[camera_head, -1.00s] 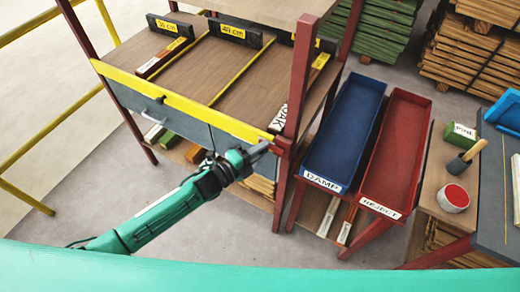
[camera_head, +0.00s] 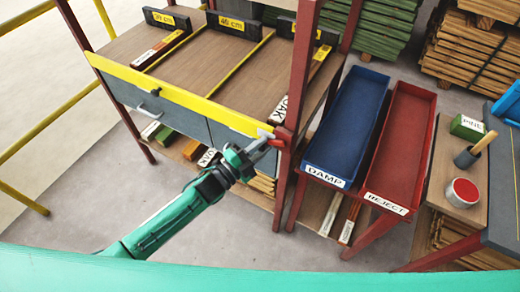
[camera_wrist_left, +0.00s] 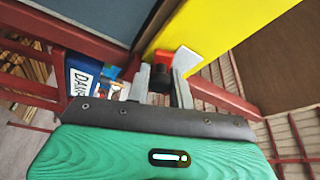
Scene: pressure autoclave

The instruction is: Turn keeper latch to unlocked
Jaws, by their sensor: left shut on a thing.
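The keeper latch (camera_head: 276,142) is a small red piece with a dark lower part, at the right end of the yellow front rail by the red post. In the left wrist view the latch (camera_wrist_left: 162,60) sits between the two grey fingers. My left gripper (camera_head: 262,147) reaches it from the front left. In the left wrist view the left gripper (camera_wrist_left: 161,88) is shut on the latch, and the fingers hide part of it. A pale plate (camera_wrist_left: 187,61) shows just right of the latch. My right gripper is not in view.
The yellow rail (camera_head: 180,100) runs along the shelf front above a grey panel (camera_head: 190,122) with a handle. The red post (camera_head: 296,85) stands close to the gripper. The blue DAMP tray (camera_head: 345,125) and red REJECT tray (camera_head: 400,145) stand to the right. Floor in front is clear.

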